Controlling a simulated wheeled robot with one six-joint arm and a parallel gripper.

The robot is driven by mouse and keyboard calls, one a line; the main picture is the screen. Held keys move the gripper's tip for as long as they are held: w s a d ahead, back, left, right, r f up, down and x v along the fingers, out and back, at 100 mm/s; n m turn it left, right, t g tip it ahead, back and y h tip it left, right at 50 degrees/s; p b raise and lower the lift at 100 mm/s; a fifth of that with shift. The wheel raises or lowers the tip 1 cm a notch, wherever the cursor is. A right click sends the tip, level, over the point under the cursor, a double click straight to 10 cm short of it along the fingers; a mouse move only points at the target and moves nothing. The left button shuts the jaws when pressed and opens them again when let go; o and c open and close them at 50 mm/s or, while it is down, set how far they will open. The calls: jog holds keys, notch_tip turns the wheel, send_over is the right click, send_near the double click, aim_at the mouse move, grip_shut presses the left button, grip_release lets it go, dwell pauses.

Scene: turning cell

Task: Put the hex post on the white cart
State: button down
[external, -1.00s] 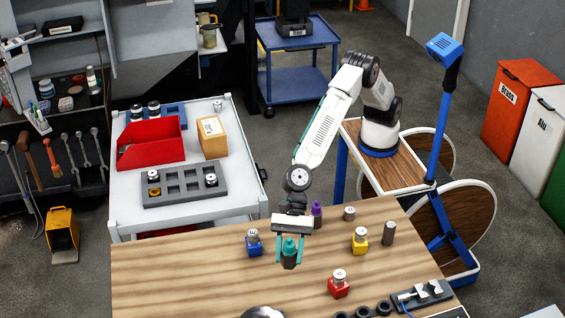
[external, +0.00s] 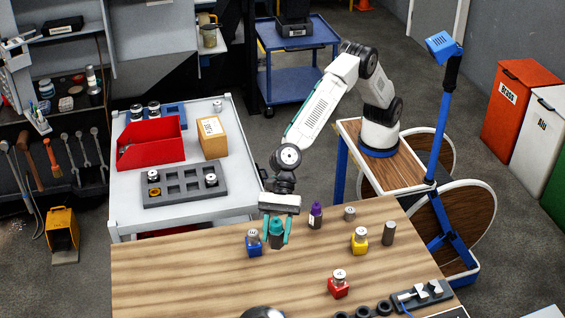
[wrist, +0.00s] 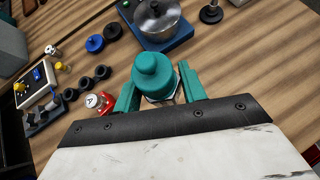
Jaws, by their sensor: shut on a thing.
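A teal-topped post (external: 276,227) with a dark lower body is held between the teal fingers of my gripper (external: 277,240), over the back left part of the wooden table. In the wrist view the post's round stepped top (wrist: 154,72) is between the fingers, and a silver, hex-looking edge shows below it. My gripper is shut on this post, which looks upright. Whether its foot clears the table is hard to tell. The white cart (external: 222,222) stands behind and left of the table.
On the cart are a red bin (external: 150,150), a cardboard box (external: 212,139), a grey slotted tray (external: 185,193) and a blue tray (external: 172,111). A blue-based piece (external: 254,246) is close left of the held post, and a purple-topped one (external: 316,217) is at its right. Bare cart top shows around the trays.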

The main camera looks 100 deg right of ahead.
jog(key=w+d+m, duration=0.1)
jog(key=w+d, duration=0.3)
jog(key=d, duration=0.7)
jog(key=w+d, duration=0.5)
jog(key=d, duration=0.5)
jog(key=s+d, duration=0.1)
jog(key=d, duration=1.2)
jog(key=s+d+m+t, duration=0.1)
jog(key=d, duration=1.3)
jog(key=s+d+t+h, duration=0.1)
jog(key=s+d, duration=0.1)
jog(key=d, duration=1.2)
jog(key=shift+f+m, duration=0.3)
jog(key=shift+m, duration=0.1)
jog(key=s+d+m+t+h, duration=0.1)
jog(key=s+d, duration=1.2)
jog(key=d, duration=0.5)
notch_tip(320, 180, down, 7)
jog(key=w+d, duration=0.1)
jog(key=w, duration=0.4)
jog(key=w+d+f, duration=0.1)
jog(key=w+d, duration=0.1)
jog(key=w, duration=0.2)
jog(key=w+d, duration=0.1)
jog(key=w, duration=0.4)
jog(key=shift+w+d+f, duration=0.15)
jog(key=shift+w+d, duration=0.15)
jog(key=shift+w+f, duration=0.2)
jog(key=shift+f, duration=1.55)
